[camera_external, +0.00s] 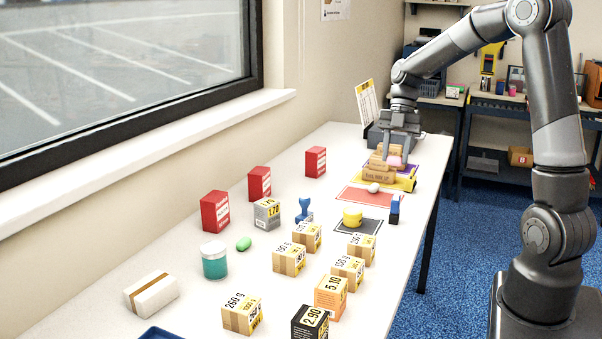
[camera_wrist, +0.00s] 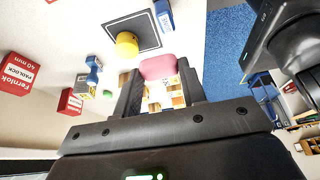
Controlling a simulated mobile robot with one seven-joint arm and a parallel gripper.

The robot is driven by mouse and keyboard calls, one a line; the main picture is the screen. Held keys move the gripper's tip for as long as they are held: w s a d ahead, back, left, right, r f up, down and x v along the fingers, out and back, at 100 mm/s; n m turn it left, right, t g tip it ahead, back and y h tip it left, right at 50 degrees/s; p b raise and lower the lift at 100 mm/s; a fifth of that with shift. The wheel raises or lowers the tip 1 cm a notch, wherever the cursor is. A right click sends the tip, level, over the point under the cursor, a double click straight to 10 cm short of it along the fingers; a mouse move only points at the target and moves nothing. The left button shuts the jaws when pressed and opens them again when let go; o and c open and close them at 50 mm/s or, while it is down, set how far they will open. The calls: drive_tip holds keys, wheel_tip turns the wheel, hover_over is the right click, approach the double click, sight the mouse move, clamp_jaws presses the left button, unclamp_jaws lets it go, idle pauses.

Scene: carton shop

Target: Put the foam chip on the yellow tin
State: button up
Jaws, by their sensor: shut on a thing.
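My gripper (camera_external: 394,159) is at the far end of the table, shut on a rounded pink foam chip (camera_external: 395,161). In the wrist view the pink foam chip (camera_wrist: 158,66) sits between the fingertips. In the external view it shows just above and in front of a stack of small cartons (camera_external: 378,177); whether it touches them I cannot tell. The yellow tin (camera_external: 352,217) is a short cylinder standing on a dark mat (camera_external: 370,225), nearer the camera than my gripper. The tin (camera_wrist: 127,44) also shows in the wrist view, with nothing on top.
A blue stamp (camera_external: 304,210) and a dark blue block (camera_external: 394,211) flank the dark mat. Several cartons stand in front of it. Red boxes (camera_external: 259,183) line the window side, and a green piece (camera_external: 243,244) lies left.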

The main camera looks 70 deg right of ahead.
hover_over(352, 211)
drive_tip(key=d, duration=0.1)
wheel_tip(352, 211, down, 7)
drive_tip(key=shift+d+r, duration=0.1)
drive_tip(key=shift+d, duration=0.05)
drive_tip(key=shift+f, duration=2.05)
drive_tip(key=o, duration=0.9)
drive_tip(key=shift+f, duration=0.1)
drive_tip(key=shift+o, duration=0.2)
